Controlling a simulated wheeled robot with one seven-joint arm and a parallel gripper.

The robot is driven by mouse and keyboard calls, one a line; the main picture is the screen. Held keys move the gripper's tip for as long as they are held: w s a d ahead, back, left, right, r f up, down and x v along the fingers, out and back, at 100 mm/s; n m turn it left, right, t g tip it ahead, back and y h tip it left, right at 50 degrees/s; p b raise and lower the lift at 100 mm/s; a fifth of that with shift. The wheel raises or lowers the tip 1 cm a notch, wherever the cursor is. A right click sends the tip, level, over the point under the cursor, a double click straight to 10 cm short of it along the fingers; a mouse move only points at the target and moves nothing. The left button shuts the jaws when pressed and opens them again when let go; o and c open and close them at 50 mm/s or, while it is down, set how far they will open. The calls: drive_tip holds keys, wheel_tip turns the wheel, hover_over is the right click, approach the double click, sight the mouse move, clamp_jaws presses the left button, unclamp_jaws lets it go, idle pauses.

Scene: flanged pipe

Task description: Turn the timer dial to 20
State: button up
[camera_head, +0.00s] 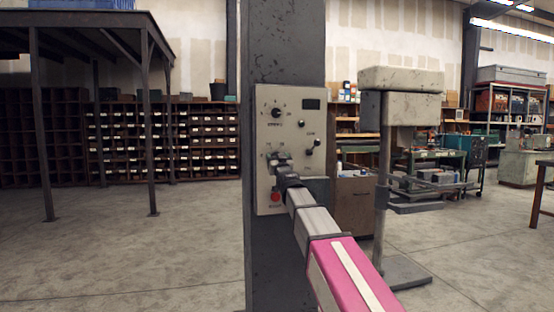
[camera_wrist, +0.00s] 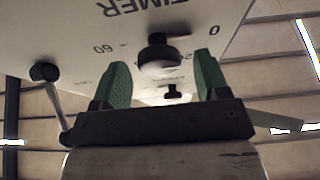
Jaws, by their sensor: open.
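The timer dial (camera_wrist: 163,50) is a dark round knob on the pale control panel (camera_head: 262,140). In the wrist view it sits between the two green fingers of my gripper (camera_wrist: 162,66), with a visible gap on both sides. The gripper is open and does not appear to touch the dial. The printed word TIMER and the marks 0 and 60 show upside down around the knob. I cannot read the dial's setting. In the head view my gripper (camera_head: 282,163) is at the panel's lower left and mostly hides the timer dial.
The panel is on a dark column (camera_head: 285,45). It carries an upper dial (camera_head: 277,113), a small display (camera_head: 311,104), a lever with a dark knob (camera_head: 316,143) to the gripper's right and a red button (camera_head: 275,197) below. A grey stand machine (camera_head: 400,105) stands right.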

drive_tip(key=shift+w+r, duration=0.15)
drive_tip(key=shift+w, duration=0.05)
drive_tip(key=c, duration=0.9)
drive_tip(key=shift+a+m+h, duration=0.1)
drive_tip(key=shift+m+h, duration=0.5)
drive_tip(key=shift+m, duration=0.4)
drive_tip(key=shift+m+g+h, duration=0.2)
drive_tip(key=shift+m+h, duration=0.8)
drive_tip(key=shift+m, duration=1.35)
drive_tip(key=shift+m+g+h, duration=0.2)
drive_tip(key=shift+m+h, duration=0.8)
drive_tip(key=shift+m, duration=1.3)
drive_tip(key=shift+m+g+h, duration=0.2)
drive_tip(key=shift+m+h, duration=0.8)
drive_tip(key=shift+m, duration=1.35)
